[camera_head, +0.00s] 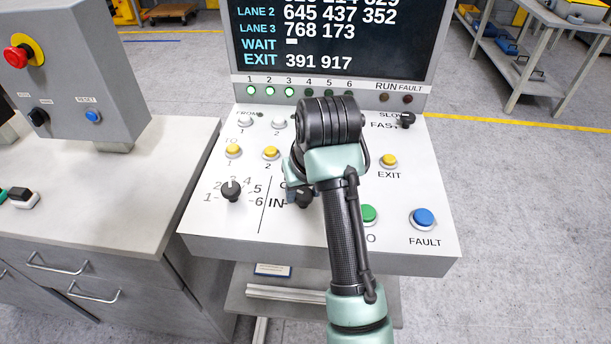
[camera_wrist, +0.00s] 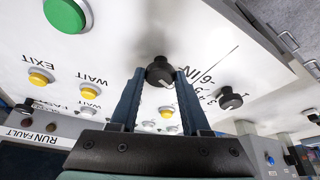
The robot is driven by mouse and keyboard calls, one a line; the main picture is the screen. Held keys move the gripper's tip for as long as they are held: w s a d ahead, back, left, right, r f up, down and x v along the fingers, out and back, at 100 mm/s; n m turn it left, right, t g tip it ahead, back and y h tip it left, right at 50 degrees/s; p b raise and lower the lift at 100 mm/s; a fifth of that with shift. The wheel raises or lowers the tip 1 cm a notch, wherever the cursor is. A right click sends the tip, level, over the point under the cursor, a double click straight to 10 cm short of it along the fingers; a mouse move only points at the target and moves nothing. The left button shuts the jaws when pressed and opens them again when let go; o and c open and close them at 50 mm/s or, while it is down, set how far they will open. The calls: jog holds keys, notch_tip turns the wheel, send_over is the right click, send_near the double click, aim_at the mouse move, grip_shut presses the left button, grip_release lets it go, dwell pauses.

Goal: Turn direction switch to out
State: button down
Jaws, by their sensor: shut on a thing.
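The direction switch (camera_head: 304,198) is a black rotary knob on the white sloped panel, with the label IN at its left. My arm hides its right side and the label there. In the wrist view the knob (camera_wrist: 159,70) sits between the two blue fingertips of my gripper (camera_wrist: 160,75), which is shut on it. A pale pointer mark on the knob points toward the back of the panel, on the side of the IN label. I cannot read the OUT label in either view.
A lane selector knob (camera_head: 231,190) stands left of the switch. A green button (camera_head: 369,215) and blue FAULT button (camera_head: 423,218) are to the right. Yellow buttons (camera_head: 270,153) lie behind. The display (camera_head: 335,40) rises at the back.

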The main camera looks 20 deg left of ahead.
jog(key=m+p, duration=0.1)
jog(key=m+h+p, duration=0.1)
jog(key=m+p, duration=0.2)
jog(key=p, duration=0.1)
jog(key=shift+s+a+r+t+h, duration=0.1)
jog(key=shift+a+r+t+h, duration=0.1)
jog(key=shift+r+t+h, duration=0.15)
jog(key=shift+a+f+m+t+h+p, duration=0.15)
jog(key=shift+m+h+p, duration=0.1)
jog(key=shift+m+p, duration=0.55)
jog(key=shift+d+f+m+t+h+p, duration=0.1)
jog(key=shift+m+h+p, duration=0.1)
jog(key=shift+m+p, duration=0.6)
jog(key=shift+m, duration=0.3)
jog(key=shift+c, duration=1.9)
grip_release()
jog(key=p+v, duration=0.3)
jog(key=v, duration=1)
jog(key=shift+a+f, duration=0.1)
